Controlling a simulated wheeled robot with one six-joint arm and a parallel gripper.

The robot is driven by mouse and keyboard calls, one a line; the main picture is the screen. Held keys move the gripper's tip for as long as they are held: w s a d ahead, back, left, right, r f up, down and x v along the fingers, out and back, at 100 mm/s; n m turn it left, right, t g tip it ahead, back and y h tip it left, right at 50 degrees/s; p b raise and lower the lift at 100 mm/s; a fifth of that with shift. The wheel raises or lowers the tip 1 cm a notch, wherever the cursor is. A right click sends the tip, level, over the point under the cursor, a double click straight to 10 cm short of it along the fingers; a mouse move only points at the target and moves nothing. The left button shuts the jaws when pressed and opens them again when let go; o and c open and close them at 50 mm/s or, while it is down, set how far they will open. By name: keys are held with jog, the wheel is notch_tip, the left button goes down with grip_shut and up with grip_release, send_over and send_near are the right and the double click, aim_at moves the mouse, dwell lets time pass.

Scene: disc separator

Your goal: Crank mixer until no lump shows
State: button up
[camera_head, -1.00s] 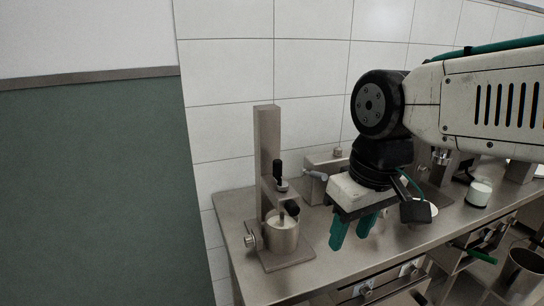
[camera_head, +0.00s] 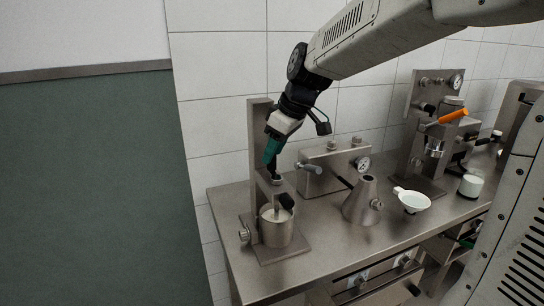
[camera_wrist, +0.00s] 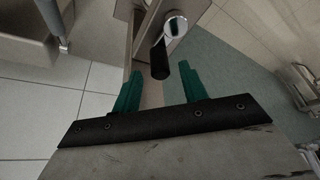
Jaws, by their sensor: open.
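The mixer (camera_head: 262,140) is a steel column on a base plate at the left end of the bench. A metal cup (camera_head: 275,235) with pale contents stands at its foot; I cannot tell whether lumps show. A black knob (camera_head: 286,201) juts out over the cup. My gripper (camera_head: 269,163) is open, pointing down at the crank above the cup, its green fingers hiding the upright black crank handle in the head view. In the wrist view the black crank handle (camera_wrist: 160,62) lies between the open fingers (camera_wrist: 160,80), beside a shiny round hub (camera_wrist: 176,25). Contact is not clear.
A steel box with a gauge (camera_head: 330,170), a steel cone-shaped vessel (camera_head: 361,203) and a white scoop (camera_head: 413,201) stand to the right of the mixer. A machine with an orange handle (camera_head: 452,117) stands farther right. A tiled wall is close behind.

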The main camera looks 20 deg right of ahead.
aim_at(274, 168)
jog(key=shift+x, duration=1.25)
grip_shut()
jog(key=shift+d+m, duration=0.1)
jog(key=shift+m, duration=0.2)
